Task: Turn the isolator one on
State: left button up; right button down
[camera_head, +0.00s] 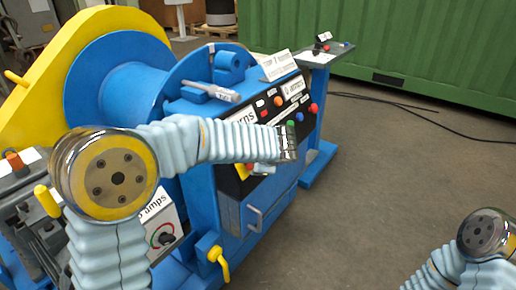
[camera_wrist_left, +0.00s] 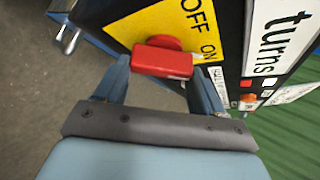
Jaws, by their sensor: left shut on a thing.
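The isolator is a red handle (camera_wrist_left: 163,62) on a yellow plate (camera_wrist_left: 135,23) marked OFF and ON, in the left wrist view. The right end of the handle lies near the word ON. My left gripper (camera_wrist_left: 160,72) has one finger on each side of the handle and is shut on it. In the head view my left arm reaches across to the front panel (camera_head: 262,108), and its wrist hides most of the isolator. A bit of the yellow plate (camera_head: 243,173) shows below the arm. My right arm shows at the bottom right, with its gripper out of view.
The panel carries coloured buttons and a "turns" label (camera_wrist_left: 283,40) beside the isolator. A blue machine (camera_head: 120,85) with a yellow guard (camera_head: 75,42) stands around my left arm. A lower box with a knob (camera_head: 165,237) sits nearby. Floor at right is clear apart from cables.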

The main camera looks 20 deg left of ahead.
pick_arm(q)
jog(key=shift+m+g+p, duration=0.4)
jog(key=shift+m+p, duration=0.1)
jog(key=shift+p, duration=0.05)
jog(key=o, duration=1)
jog(key=shift+o, duration=0.2)
jog(key=v, duration=1.3)
jog(key=shift+r, duration=0.3)
jog(key=shift+s+d+f, duration=0.1)
jog(key=shift+s, duration=0.05)
